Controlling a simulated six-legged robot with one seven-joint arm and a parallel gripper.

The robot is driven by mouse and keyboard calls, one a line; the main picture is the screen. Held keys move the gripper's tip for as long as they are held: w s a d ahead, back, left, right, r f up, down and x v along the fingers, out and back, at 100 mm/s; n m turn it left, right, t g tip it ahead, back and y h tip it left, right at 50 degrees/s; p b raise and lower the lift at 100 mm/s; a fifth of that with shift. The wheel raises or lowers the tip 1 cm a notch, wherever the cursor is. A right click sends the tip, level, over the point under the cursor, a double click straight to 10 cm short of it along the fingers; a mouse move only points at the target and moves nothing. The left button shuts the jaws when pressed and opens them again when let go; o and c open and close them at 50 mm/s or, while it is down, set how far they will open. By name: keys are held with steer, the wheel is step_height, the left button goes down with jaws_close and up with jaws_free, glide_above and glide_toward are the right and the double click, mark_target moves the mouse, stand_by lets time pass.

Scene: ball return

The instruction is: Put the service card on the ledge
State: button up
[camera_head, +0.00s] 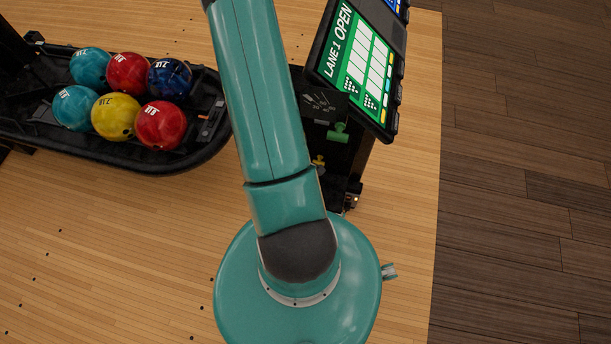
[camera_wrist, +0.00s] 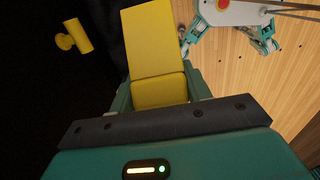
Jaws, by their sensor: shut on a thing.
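In the wrist view, a flat yellow piece (camera_wrist: 152,38), which I take to be the service card, sticks out beyond my gripper (camera_wrist: 158,91). My gripper's teal fingers are shut on it, one at each side of its lower part. The card's lower part is bent or shaded differently, and I cannot tell which. In the head view my arm runs out of the top of the picture, so my gripper and the card do not show there. I cannot make out the ledge for certain in either view.
A black stand carries a green "LANE 1 OPEN" panel (camera_head: 357,62), with a green handle (camera_head: 338,132) and a yellow handle (camera_head: 318,161) below. A yellow handle (camera_wrist: 75,36) also shows in the wrist view. A black ball rack (camera_head: 150,162) holds several balls. Floor at right is clear.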

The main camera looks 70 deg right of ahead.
steer(key=s, duration=0.1)
steer(key=s+a, duration=0.1)
steer(key=s, duration=0.1)
steer(key=shift+s, duration=0.25)
steer(key=w+d+f, duration=0.1)
steer(key=w+f, duration=0.2)
steer(key=w, duration=0.1)
steer(key=w+d+f, duration=0.1)
steer(key=w+f, duration=0.2)
steer(key=w, duration=0.1)
steer(key=w+d+f, duration=0.2)
steer(key=w+f, duration=0.1)
steer(key=w, duration=0.2)
steer(key=shift+f, duration=0.4)
steer(key=shift+w+f, duration=0.1)
steer(key=shift+f, duration=1.4)
steer(key=shift+f, duration=0.1)
steer(key=o, duration=1.2)
step_height(320, 180, up, 12)
steer(key=shift+r, duration=0.15)
